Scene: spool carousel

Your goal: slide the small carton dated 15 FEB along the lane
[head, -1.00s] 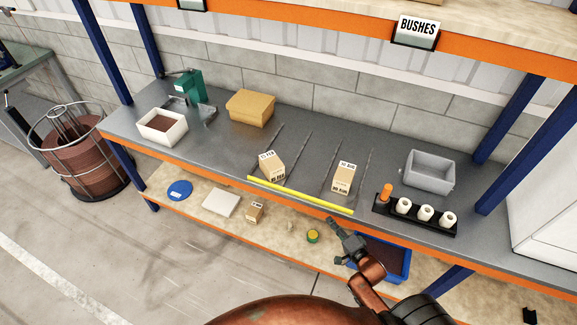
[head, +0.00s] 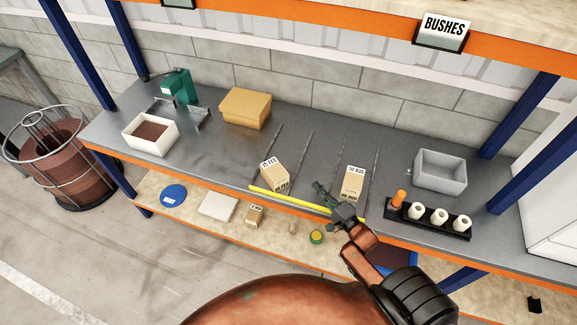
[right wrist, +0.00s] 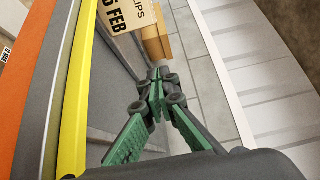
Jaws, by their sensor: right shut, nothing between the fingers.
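The small carton dated 15 FEB (head: 274,177) stands on the grey bench at the front of the left lane, between two thin dark rails. In the right wrist view its printed face (right wrist: 120,14) is cut off by the top edge, with "FEB" readable. My right gripper (head: 319,188) is shut and empty. It is over the bench's front edge by the yellow strip (head: 290,199), right of this carton and apart from it. In the right wrist view the green-padded fingers (right wrist: 157,78) meet at their tips. My left gripper is not in view.
A second small carton (head: 353,183) stands in the right lane, just right of my right gripper. A black holder with white spools (head: 428,218) and a grey bin (head: 440,172) are further right. A larger cardboard box (head: 246,108) stands behind, left of the lanes. Both lanes are clear behind the cartons.

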